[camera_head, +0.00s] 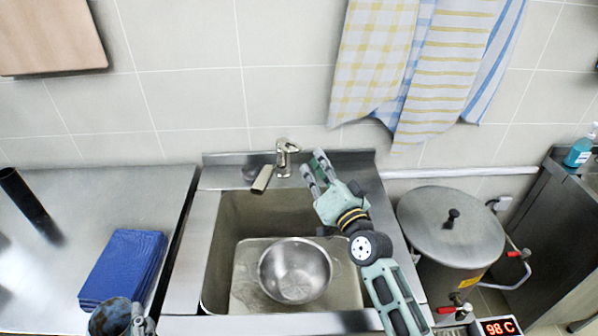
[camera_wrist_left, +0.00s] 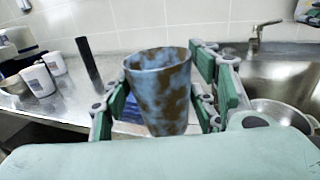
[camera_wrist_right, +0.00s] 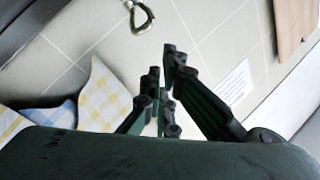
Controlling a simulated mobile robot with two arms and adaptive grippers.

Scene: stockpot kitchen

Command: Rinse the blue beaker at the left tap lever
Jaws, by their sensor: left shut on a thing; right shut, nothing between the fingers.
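The blue beaker (camera_head: 108,318), blotched with brown, is at the bottom left of the head view, upright in my left gripper (camera_head: 140,326). The left wrist view shows the beaker (camera_wrist_left: 160,98) between the fingers, its rim up. The tap (camera_head: 284,158) stands behind the sink, with its lever on top and its spout pointing front left. I see no water stream. My right gripper (camera_head: 312,170) is shut and empty just right of the tap. In the right wrist view a metal loop, seemingly the lever (camera_wrist_right: 141,17), lies beyond the fingertips, apart from them.
The sink (camera_head: 222,225) holds a metal bowl (camera_head: 295,270) under the tap. A lidded stockpot (camera_head: 450,232) stands right. Towels (camera_head: 420,60) hang on the wall.

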